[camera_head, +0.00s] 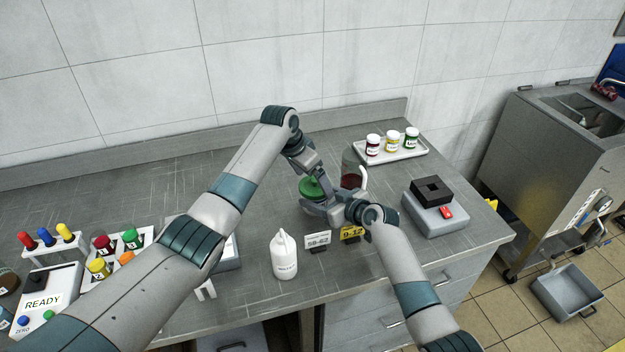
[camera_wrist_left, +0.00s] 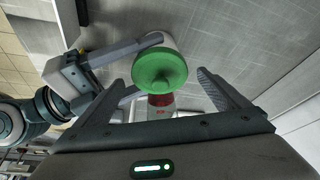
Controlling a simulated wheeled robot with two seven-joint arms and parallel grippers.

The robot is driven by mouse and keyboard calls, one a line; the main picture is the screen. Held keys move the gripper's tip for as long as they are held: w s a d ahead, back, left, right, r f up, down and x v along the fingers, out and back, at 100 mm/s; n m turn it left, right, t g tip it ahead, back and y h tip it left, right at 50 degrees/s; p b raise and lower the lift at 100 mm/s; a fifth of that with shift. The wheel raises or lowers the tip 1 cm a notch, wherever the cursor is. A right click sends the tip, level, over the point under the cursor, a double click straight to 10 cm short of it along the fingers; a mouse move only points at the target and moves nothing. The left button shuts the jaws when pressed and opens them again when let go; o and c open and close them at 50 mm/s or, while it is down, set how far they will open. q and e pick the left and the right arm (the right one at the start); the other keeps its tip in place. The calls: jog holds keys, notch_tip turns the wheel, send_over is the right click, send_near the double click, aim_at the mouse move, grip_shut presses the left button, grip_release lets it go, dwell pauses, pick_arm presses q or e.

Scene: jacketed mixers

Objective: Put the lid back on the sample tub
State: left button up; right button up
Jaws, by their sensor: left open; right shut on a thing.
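The green lid (camera_head: 311,187) is a round disc with a small raised centre, above the bench near its middle. It also shows in the left wrist view (camera_wrist_left: 160,68). My right gripper (camera_head: 318,205) reaches in from the right and is shut on the lid, with a finger at either side. My left gripper (camera_head: 306,172) is open and empty just above and behind the lid, its jaws (camera_wrist_left: 165,88) apart in the left wrist view.
A white bottle (camera_head: 285,258) and label cards (camera_head: 318,239) stand in front. A tray (camera_head: 411,151) with small jars lies behind right. A grey device with a black block (camera_head: 435,214) stands at right. A rack of coloured jars (camera_head: 140,251) is at left. The back left bench is clear.

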pick_arm(q)
jog(key=v, duration=1.1)
jog(key=shift+r, duration=0.2)
jog(key=shift+s, duration=0.1)
pick_arm(e)
jog(key=o, duration=1.6)
pick_arm(q)
jog(key=shift+f+b, duration=1.75)
pick_arm(e)
jog(key=shift+v, duration=8.7)
jog(key=shift+a+r, duration=0.1)
jog(key=shift+a, duration=0.05)
